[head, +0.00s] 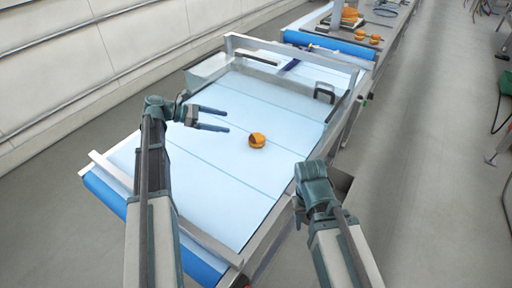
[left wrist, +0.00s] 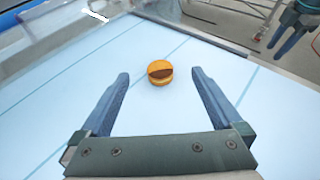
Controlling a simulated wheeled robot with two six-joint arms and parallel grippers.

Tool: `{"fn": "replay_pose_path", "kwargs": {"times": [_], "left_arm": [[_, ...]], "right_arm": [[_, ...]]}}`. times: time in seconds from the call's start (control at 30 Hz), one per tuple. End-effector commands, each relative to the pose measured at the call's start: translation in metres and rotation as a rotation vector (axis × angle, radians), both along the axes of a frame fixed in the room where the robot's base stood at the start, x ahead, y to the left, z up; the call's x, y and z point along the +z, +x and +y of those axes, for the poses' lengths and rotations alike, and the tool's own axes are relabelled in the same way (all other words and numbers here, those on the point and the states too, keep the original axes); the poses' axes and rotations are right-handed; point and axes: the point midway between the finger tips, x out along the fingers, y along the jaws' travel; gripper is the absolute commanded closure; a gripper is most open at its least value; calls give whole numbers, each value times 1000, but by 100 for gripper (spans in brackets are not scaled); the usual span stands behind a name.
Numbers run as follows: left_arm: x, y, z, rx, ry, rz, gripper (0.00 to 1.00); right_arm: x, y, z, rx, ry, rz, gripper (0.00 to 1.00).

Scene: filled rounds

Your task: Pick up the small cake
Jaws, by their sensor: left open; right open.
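The small cake (head: 257,140) is a round orange-brown bun with a dark filling. It lies on the light blue conveyor belt (head: 225,180). In the left wrist view the cake (left wrist: 160,72) shows ahead, beyond the fingertips and between their lines. My left gripper (head: 226,119) is open and empty above the belt, to the left of the cake in the head view. Its two fingers also show in the left wrist view (left wrist: 159,78). My right gripper (head: 315,180) is at the belt's right edge, apart from the cake; its fingers are hard to make out in the head view.
Metal side rails (head: 268,232) border the belt. A grey frame (head: 290,62) crosses its far end, with a dark handle-like bracket (head: 324,92) at the far right. A further conveyor (head: 330,43) beyond carries several similar cakes. The belt around the cake is clear.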

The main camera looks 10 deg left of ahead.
Motion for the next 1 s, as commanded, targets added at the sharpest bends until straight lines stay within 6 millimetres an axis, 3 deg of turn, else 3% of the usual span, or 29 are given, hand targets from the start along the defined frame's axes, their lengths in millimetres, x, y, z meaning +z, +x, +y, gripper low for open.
{"fn": "replay_pose_path", "kwargs": {"times": [0.03,0.2,0.57,1.0], "left_arm": [[-29,0,0,0,0,0,0],[-57,0,0,0,0,0,0],[-66,1,-2,-1,1,0,0],[-94,25,-64,-3,1,1,0]], "right_arm": [[-29,0,0,0,0,0,54],[-57,0,0,0,0,0,54],[-65,0,0,1,0,0,54],[-94,0,0,1,0,0,54]]}}
